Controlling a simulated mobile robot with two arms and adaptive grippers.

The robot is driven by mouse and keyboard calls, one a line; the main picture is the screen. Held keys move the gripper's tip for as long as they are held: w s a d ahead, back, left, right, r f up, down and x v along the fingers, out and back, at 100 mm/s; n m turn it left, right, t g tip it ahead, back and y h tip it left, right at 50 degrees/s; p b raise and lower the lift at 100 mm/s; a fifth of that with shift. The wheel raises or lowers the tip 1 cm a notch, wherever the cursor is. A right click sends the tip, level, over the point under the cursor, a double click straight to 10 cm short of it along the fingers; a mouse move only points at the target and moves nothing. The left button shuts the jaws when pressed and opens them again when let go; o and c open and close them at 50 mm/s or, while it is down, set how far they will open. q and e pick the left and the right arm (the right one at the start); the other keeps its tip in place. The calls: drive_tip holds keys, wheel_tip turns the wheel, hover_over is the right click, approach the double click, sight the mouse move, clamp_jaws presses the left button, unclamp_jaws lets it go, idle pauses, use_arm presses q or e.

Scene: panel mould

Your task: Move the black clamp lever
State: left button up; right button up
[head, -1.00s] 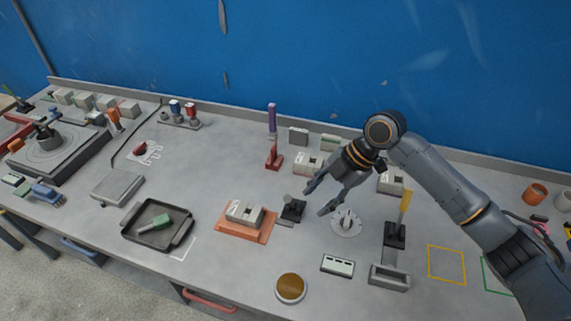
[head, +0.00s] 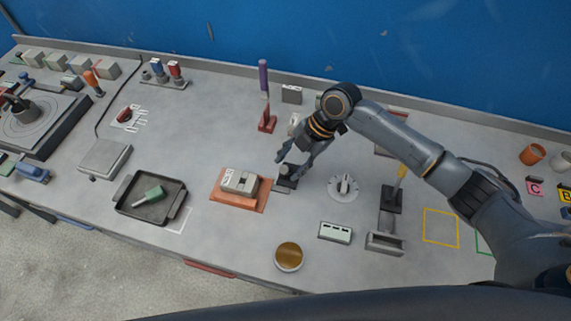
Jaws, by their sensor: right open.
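The black clamp lever (head: 286,182) is a small dark piece with a rounded knob, standing on the bench just right of a grey block on an orange plate. My right gripper (head: 291,166) is open, pointing down directly over the lever. Its fingers appear on either side of the lever's top and partly hide it; I cannot tell whether they touch it. My left gripper is out of view.
An orange plate with a grey block (head: 240,183) is close on the left. A brown-topped disc (head: 289,256) lies in front.

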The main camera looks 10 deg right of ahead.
drive_tip(key=shift+x, duration=1.05)
drive_tip(key=shift+a+f+p, duration=0.1)
drive_tip(key=shift+f+p, duration=0.15)
drive_tip(key=shift+p, duration=0.05)
drive_tip(key=shift+f, duration=0.15)
drive_tip(key=shift+c, duration=0.2)
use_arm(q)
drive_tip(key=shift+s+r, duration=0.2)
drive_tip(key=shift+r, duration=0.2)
use_arm(e)
clamp_jaws()
